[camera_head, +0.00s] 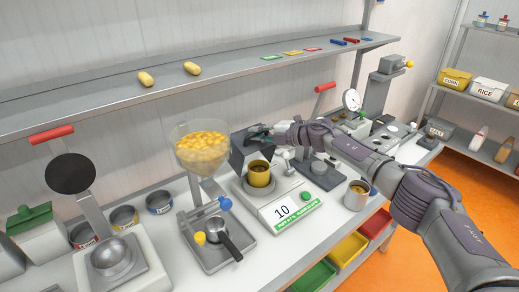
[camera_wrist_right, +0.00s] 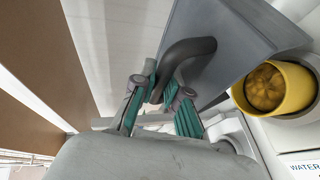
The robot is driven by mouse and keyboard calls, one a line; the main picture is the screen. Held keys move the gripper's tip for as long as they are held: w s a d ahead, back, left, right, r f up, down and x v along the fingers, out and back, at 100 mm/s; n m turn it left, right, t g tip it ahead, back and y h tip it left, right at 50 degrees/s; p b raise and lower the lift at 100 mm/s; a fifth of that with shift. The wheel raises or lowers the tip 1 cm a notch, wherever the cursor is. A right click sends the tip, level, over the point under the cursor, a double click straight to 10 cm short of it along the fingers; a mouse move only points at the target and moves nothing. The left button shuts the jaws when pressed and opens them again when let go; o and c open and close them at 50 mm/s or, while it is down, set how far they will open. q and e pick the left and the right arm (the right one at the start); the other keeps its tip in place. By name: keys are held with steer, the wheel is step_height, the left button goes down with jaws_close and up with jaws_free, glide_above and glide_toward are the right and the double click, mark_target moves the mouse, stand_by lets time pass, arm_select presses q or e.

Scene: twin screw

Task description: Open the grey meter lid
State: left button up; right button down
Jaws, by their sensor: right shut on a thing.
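The grey meter lid (camera_head: 238,157) is a dark flat panel standing tilted behind the yellow cup (camera_head: 258,173) on the white meter (camera_head: 283,207), whose face reads 10. In the right wrist view the lid (camera_wrist_right: 232,50) is a broad grey panel with a dark curved handle (camera_wrist_right: 190,47). My right gripper (camera_head: 259,134) reaches in from the right at the lid's upper edge. In the right wrist view its green-padded fingers (camera_wrist_right: 161,85) are closed around the handle's end. The lid's hinge is hidden. My left gripper is out of view.
A hopper of yellow pieces (camera_head: 203,145) stands left of the meter. A metal cup (camera_head: 357,194) stands right, below my right forearm. A red-handled press (camera_head: 322,165) is behind the arm. A shelf (camera_head: 220,68) runs above. The yellow cup (camera_wrist_right: 268,88) sits close beside the lid.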

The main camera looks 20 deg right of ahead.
steer(key=shift+w+a+r, duration=0.3)
steer(key=shift+w+r, duration=0.05)
steer(key=shift+w, duration=0.1)
steer(key=shift+w+a+g, duration=0.1)
steer(key=shift+w+g, duration=0.2)
steer(key=shift+g, duration=0.1)
steer(key=shift+w+a+r+h, duration=0.1)
steer(key=shift+w+h, duration=0.2)
steer(key=shift+w+a+m+g+b, duration=0.2)
steer(key=shift+w+m+g+b, duration=0.1)
steer(key=shift+w+g+b, duration=0.15)
steer(key=shift+w+a+h, duration=0.1)
steer(key=shift+w+h, duration=0.15)
steer(key=shift+h, duration=0.05)
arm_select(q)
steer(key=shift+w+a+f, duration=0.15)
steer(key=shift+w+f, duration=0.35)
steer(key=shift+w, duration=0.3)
arm_select(e)
steer(key=shift+w+g, duration=0.15)
steer(key=shift+g, duration=0.1)
steer(key=c, duration=1.2)
jaws_free()
